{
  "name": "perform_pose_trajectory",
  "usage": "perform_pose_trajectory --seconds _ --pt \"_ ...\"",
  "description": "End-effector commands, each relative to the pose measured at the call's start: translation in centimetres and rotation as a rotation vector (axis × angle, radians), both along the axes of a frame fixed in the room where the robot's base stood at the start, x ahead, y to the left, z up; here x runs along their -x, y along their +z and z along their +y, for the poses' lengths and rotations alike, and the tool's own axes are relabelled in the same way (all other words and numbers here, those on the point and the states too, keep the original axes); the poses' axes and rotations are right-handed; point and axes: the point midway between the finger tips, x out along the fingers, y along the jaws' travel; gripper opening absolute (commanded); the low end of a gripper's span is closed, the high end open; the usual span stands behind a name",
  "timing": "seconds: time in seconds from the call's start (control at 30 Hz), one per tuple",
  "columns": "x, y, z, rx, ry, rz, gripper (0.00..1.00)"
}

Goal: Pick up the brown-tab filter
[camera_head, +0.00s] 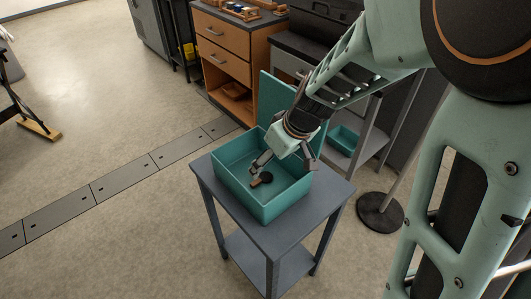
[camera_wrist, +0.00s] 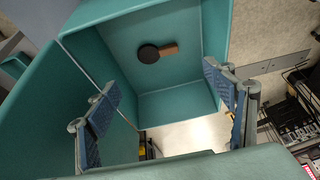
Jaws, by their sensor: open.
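The brown-tab filter (camera_head: 266,178) is a small dark round disc with a brown tab. My gripper (camera_head: 281,164) reaches down at the box from the upper right. In the wrist view my gripper (camera_wrist: 160,82) has its two blue-padded fingers spread wide with nothing between them. The filter lies beyond the fingertips, apart from them.
The box stands on a small grey table (camera_head: 238,217) with a lower shelf, and its walls rise around the filter. A teal panel (camera_head: 273,98) stands upright behind it. A wooden drawer cabinet (camera_head: 223,60) is behind.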

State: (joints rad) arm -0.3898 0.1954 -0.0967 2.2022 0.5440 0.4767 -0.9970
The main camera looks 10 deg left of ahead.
Motion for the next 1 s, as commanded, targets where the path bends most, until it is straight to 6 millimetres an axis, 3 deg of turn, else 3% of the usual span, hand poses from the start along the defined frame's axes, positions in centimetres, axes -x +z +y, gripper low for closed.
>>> perform_pose_trajectory --seconds 0.27,0.53,0.8,1.0 --pt "-0.9 -4.0 1.1 0.001 0.0 0.003 0.76" --pt "-1.5 -5.7 1.8 0.001 -0.001 0.001 0.76" --pt "-2.5 -8.9 2.9 0.001 -0.001 0.001 0.76" --pt "-2.7 -9.5 3.1 0.0 -0.001 0.0 0.76"
